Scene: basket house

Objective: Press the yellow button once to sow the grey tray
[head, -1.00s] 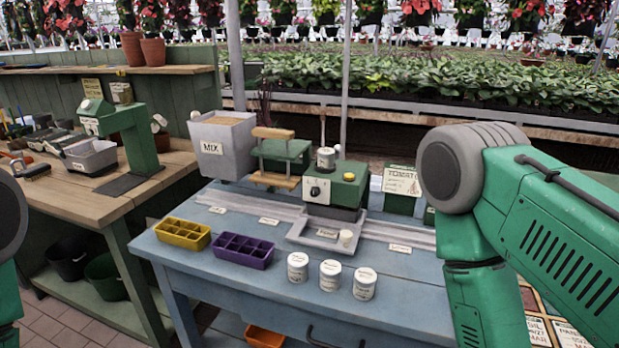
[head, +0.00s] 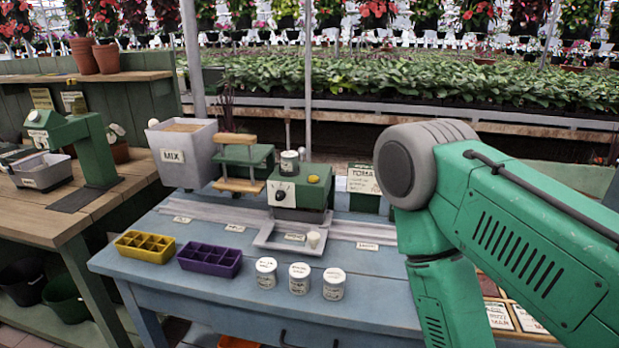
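The green sowing machine (head: 300,193) stands on the blue table, with a dark knob on its pale front panel. The yellow button (head: 313,179) is on its top right. My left arm and gripper are out of view. Nothing touches the button.
A yellow cell tray (head: 145,246), a purple cell tray (head: 209,260) and three white tins (head: 299,278) line the table front. A grey MIX bin (head: 183,152) and a green press with wooden bars (head: 239,165) stand left of the machine. A wooden bench (head: 80,205) is further left.

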